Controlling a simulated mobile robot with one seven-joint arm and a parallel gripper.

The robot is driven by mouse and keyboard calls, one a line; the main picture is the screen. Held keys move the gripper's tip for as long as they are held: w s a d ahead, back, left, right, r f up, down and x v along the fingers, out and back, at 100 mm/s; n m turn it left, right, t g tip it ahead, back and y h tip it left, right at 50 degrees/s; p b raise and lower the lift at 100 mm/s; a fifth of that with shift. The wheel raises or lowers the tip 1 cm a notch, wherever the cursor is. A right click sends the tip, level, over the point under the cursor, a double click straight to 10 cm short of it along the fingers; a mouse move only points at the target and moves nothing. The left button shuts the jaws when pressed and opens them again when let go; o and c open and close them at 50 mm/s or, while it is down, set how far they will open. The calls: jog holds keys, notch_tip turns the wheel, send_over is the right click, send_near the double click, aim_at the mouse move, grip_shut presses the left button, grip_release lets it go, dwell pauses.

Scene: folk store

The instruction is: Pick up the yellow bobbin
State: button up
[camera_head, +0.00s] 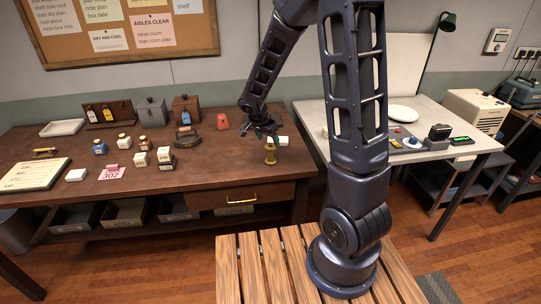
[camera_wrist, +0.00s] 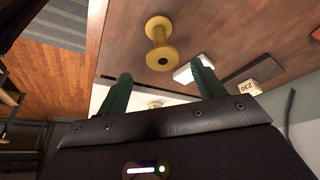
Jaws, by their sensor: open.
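The yellow bobbin (camera_head: 270,153) stands upright on the brown wooden table, near its front right part. In the wrist view the bobbin (camera_wrist: 160,42) lies ahead of the fingertips, a little above the gap between them. My gripper (camera_head: 264,130) hangs just above and behind the bobbin in the head view. Its two green fingers (camera_wrist: 160,85) are apart with nothing between them in the wrist view. The gripper does not appear to touch the bobbin.
A small white block (camera_wrist: 192,68) lies near the bobbin, by one finger. A red object (camera_head: 222,121) and a dark flat iron (camera_head: 187,138) stand to the left. Several small jars and boxes fill the left of the table (camera_head: 230,166). Bare wood lies in front of the bobbin.

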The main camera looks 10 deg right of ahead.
send_over(270, 162)
jog(key=w, duration=0.1)
jog(key=shift+d+f, duration=0.15)
jog(key=shift+f, duration=2.8)
jog(key=c, duration=1.1)
jog(key=shift+o, duration=0.2)
jog(key=shift+r, duration=0.1)
